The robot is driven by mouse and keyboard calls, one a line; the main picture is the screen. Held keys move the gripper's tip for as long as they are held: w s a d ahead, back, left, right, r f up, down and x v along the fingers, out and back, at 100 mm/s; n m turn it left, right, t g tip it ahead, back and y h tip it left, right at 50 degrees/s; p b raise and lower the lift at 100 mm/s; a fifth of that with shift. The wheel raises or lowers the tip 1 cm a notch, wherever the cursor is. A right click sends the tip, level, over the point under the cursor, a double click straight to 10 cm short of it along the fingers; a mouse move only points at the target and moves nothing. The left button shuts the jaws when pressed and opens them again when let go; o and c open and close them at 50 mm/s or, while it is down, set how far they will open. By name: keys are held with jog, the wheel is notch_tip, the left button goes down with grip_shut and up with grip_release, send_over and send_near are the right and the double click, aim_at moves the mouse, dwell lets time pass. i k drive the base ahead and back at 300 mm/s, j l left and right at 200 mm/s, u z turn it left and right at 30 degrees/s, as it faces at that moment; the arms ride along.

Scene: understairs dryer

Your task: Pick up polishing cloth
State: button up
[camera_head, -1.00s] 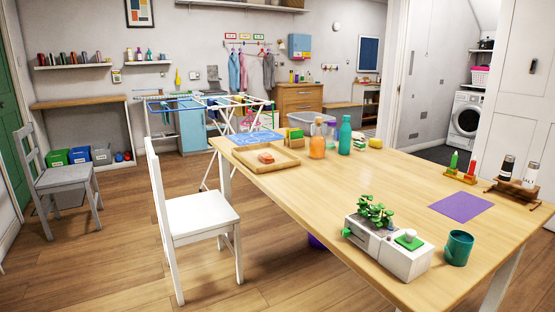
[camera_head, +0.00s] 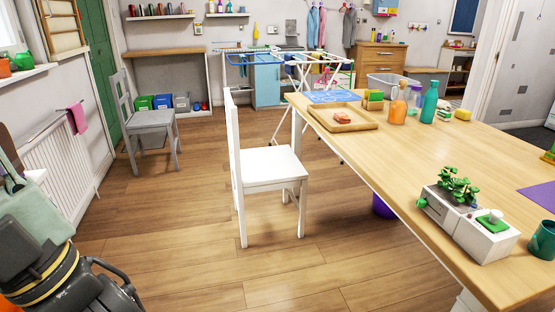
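I cannot tell for certain which thing is the polishing cloth. A flat purple sheet (camera_head: 540,196) lies on the right of the wooden table (camera_head: 400,160), cut off by the picture edge. A flat blue patterned sheet (camera_head: 333,96) lies at the table's far left corner. A pink cloth (camera_head: 77,117) hangs over a rail at the radiator on the left. A wooden tray (camera_head: 366,125) on the table holds a small orange-red item (camera_head: 342,117) whose kind is unclear.
A white chair (camera_head: 270,165) stands at the table's left side. A grey chair (camera_head: 150,125) and a drying rack (camera_head: 300,70) stand farther back. The wooden floor (camera_head: 180,215) between is mostly clear.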

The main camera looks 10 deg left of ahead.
aim_at(342, 117)
jog(key=i+j+z, duration=0.1)
jog(key=i+j, duration=0.2)
jog(key=i+j+z, duration=0.15)
jog(key=i+j, duration=0.15)
jog(key=i+j+z, duration=0.1)
jog(key=i+j, duration=0.15)
jog(key=i+j+z, duration=0.1)
jog(key=i+j, duration=0.15)
jog(key=j, duration=0.2)
jog(key=i+j+z, duration=0.25)
jog(key=i+j, duration=0.2)
jog(key=j, duration=0.35)
jog(key=i+j+z, duration=0.15)
jog(key=j, duration=0.25)
jog(key=i+j, duration=0.15)
jog(key=i, duration=0.2)
jog(key=i+j, duration=0.1)
jog(key=i, duration=0.25)
